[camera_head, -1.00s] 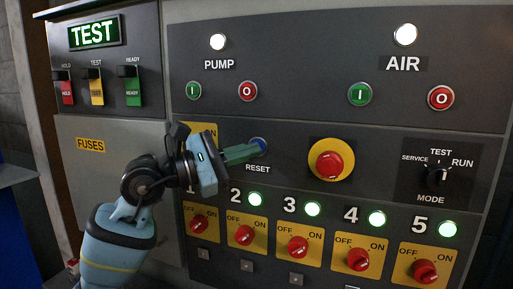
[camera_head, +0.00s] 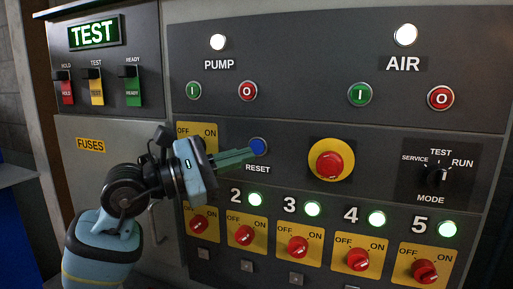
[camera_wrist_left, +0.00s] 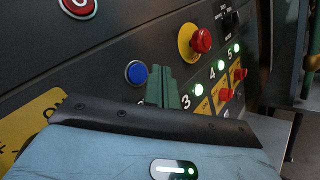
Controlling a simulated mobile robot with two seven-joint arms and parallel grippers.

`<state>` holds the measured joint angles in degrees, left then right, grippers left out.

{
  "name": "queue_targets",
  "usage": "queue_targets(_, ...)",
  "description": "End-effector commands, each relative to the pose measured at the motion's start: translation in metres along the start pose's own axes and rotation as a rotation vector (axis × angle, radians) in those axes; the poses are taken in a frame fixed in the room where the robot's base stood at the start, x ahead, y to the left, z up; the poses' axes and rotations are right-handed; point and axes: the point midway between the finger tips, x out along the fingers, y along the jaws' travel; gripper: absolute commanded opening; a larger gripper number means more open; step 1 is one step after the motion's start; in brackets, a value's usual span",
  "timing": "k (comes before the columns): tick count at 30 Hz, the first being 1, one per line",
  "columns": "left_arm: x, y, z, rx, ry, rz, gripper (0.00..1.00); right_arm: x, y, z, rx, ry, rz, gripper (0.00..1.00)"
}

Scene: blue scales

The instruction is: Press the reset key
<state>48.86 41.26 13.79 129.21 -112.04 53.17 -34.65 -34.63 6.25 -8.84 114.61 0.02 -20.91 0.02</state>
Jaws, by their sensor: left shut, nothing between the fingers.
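The reset key is a round blue button (camera_head: 258,147) above the RESET label on the dark panel. In the head view the fingertips end at the button's lower left edge. In the left wrist view the fingers (camera_wrist_left: 162,86) stand just right of the button, and a small gap seems to lie between them and it. My right gripper is not in view.
A red emergency button on a yellow plate (camera_head: 330,160) is to the right. Red rotary switches (camera_head: 299,247) with lit green lamps line the row below. Pump and air buttons (camera_head: 247,91) sit above. The mode knob (camera_head: 437,177) is far right. A TEST sign (camera_head: 95,33) is lit.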

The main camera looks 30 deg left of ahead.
Motion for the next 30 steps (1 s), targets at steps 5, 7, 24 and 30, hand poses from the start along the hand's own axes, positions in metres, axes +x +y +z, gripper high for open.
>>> queue_targets(5,-0.011,-0.008,0.008,0.001,0.000,0.000,0.00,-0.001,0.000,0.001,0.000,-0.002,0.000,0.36)
queue_targets(7,-0.015,-0.011,0.011,0.001,0.000,0.000,0.00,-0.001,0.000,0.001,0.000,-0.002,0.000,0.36)
queue_targets(24,-0.020,-0.015,0.015,0.000,0.000,0.000,0.00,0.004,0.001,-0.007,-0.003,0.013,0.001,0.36)
queue_targets(30,-0.020,-0.015,0.015,0.000,0.000,0.000,0.00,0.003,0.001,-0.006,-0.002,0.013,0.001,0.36)
